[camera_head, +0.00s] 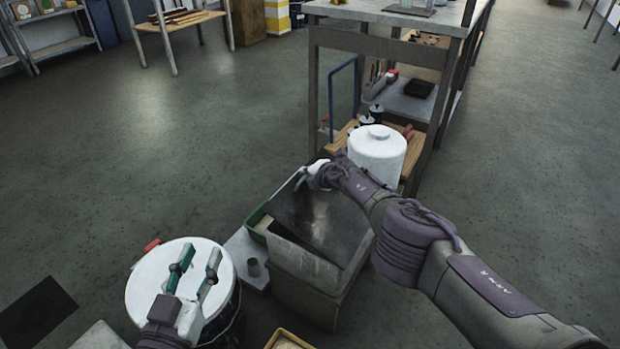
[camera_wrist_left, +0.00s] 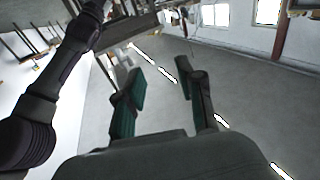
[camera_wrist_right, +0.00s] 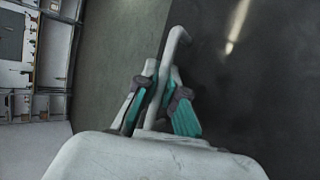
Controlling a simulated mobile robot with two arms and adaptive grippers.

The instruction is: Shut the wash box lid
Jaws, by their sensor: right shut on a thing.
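The wash box (camera_head: 300,296) is a grey-brown box low in front of me. My right gripper (camera_head: 312,176) is at the lid's raised far-left edge. In the right wrist view my right gripper (camera_wrist_right: 160,105) is shut on a pale bent handle (camera_wrist_right: 178,42) beside the dark lid (camera_wrist_right: 265,95). My left gripper (camera_head: 193,270) is open and empty over a white-topped drum; it also shows open in the left wrist view (camera_wrist_left: 165,85).
The white-topped drum (camera_head: 150,285) stands left of the box. A green-edged tray (camera_head: 257,222) is beside the box. A white lidded pot (camera_head: 378,155) stands behind, near a bench (camera_head: 380,42). Open floor (camera_head: 130,150) lies at the back left.

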